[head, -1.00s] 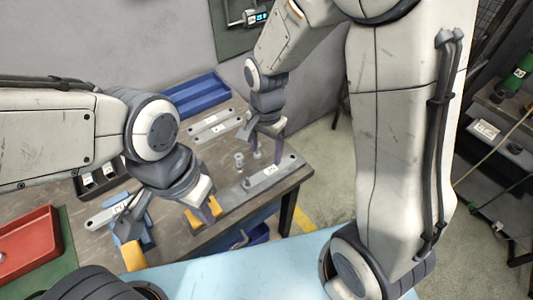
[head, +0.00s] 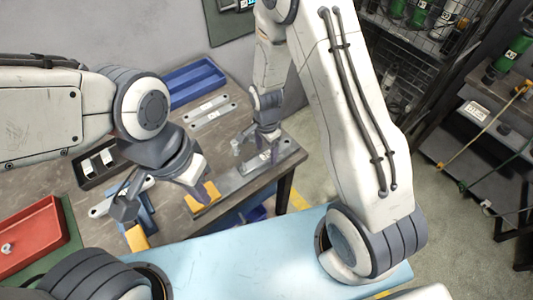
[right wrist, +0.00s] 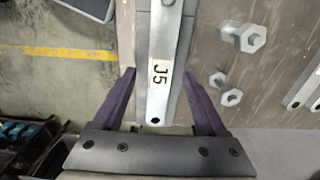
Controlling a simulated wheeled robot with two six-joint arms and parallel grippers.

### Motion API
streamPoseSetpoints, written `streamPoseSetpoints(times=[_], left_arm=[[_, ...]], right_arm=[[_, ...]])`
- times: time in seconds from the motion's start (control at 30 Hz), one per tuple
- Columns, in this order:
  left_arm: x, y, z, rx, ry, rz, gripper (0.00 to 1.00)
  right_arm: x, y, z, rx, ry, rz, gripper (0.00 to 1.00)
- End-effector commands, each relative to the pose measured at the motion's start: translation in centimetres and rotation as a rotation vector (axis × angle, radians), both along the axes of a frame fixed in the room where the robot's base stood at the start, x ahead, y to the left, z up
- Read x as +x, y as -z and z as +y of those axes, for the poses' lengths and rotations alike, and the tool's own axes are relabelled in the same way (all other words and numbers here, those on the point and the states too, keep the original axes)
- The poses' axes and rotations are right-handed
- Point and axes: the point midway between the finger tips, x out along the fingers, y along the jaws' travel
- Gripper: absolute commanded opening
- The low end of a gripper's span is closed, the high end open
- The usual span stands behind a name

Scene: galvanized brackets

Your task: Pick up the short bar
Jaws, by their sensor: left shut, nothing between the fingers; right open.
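A flat grey galvanized bar with a label reading J5 (right wrist: 158,72) lies on a wider grey strip. It also shows near the table's right edge in the head view (head: 257,164). My right gripper (right wrist: 159,76) is open, with one finger on each side of the bar's near end. In the head view my right gripper (head: 270,147) is over the bar and partly hides it. Two similar bars (head: 209,111) lie farther back.
A blue tray (head: 193,83) stands at the back and a red tray (head: 35,235) at the left. Another bar (head: 101,209) lies left of my left gripper. Several bolts or nuts (right wrist: 244,37) stand right of the J5 bar. Shelving (head: 490,130) is at the right.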

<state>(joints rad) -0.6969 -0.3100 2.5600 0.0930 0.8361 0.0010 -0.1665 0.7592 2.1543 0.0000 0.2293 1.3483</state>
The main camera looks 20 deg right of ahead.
Motion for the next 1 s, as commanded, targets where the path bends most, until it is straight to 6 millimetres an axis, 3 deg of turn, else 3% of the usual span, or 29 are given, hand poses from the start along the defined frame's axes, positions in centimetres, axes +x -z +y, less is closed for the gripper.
streamPoseSetpoints(times=[0.33,0.37,0.5,0.57,1.0], left_arm=[[0.00,-0.18,0.00,0.000,0.000,0.000,0.00],[0.00,-0.18,0.00,0.000,0.000,0.000,0.00],[0.00,-0.17,0.00,0.000,0.000,0.000,0.00],[0.00,-0.18,0.00,0.000,0.000,0.000,0.00],[0.00,-0.03,0.00,0.000,0.000,0.000,0.00]], right_arm=[[0.04,1.04,-0.02,0.001,0.000,-0.002,0.75],[0.04,1.04,-0.02,0.001,0.000,-0.002,0.71],[0.03,1.03,-0.02,0.000,0.000,-0.001,0.18],[0.03,1.03,-0.02,0.000,0.000,-0.001,0.00],[0.12,0.39,0.00,0.001,0.000,-0.004,0.00]])
